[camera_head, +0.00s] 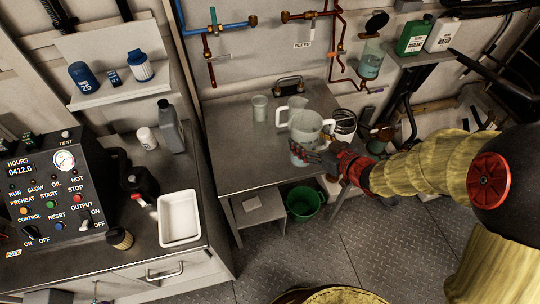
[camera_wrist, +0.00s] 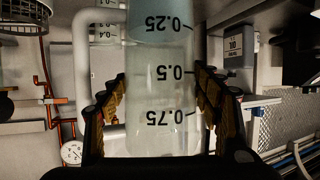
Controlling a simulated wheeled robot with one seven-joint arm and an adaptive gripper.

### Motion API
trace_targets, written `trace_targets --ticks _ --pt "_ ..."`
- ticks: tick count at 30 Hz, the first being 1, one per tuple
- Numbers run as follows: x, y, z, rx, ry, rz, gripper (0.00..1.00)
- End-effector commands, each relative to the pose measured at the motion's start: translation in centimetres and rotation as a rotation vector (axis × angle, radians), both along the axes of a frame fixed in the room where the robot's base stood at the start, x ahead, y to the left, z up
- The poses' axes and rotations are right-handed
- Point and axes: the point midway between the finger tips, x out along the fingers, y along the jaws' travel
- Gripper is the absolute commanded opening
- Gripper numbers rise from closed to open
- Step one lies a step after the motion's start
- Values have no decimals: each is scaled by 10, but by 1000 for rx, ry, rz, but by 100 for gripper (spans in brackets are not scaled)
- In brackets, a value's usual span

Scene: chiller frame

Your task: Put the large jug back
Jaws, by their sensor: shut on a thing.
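My gripper (camera_head: 312,155) is shut on a clear measuring jug (camera_head: 305,124) at the front part of the steel bench (camera_head: 238,153). The jug looks upright, with its handle on the right. In the wrist view the fingers (camera_wrist: 160,100) flank the jug (camera_wrist: 160,75), whose marks 0.25, 0.5 and 0.75 appear upside down. Some pale blue liquid shows near its base. I cannot tell whether its base touches the bench. A second clear jug (camera_head: 283,111) stands just behind, partly hidden. A smaller beaker (camera_head: 259,107) stands to the left.
A green bucket (camera_head: 303,203) is under the bench. The left counter holds a white tray (camera_head: 179,218) and a grey bottle (camera_head: 170,127).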

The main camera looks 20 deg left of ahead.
Motion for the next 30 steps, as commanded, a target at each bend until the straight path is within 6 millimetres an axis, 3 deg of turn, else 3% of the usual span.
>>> trace_targets --ticks 5,14,18,24,30 --pt "4 21 -6 1 0 27 5" --pt "31 81 -36 1 -2 26 5" --pt "41 102 -60 0 1 25 5" --pt "50 120 -82 1 -1 22 5" --pt "54 126 -90 2 -2 21 5"
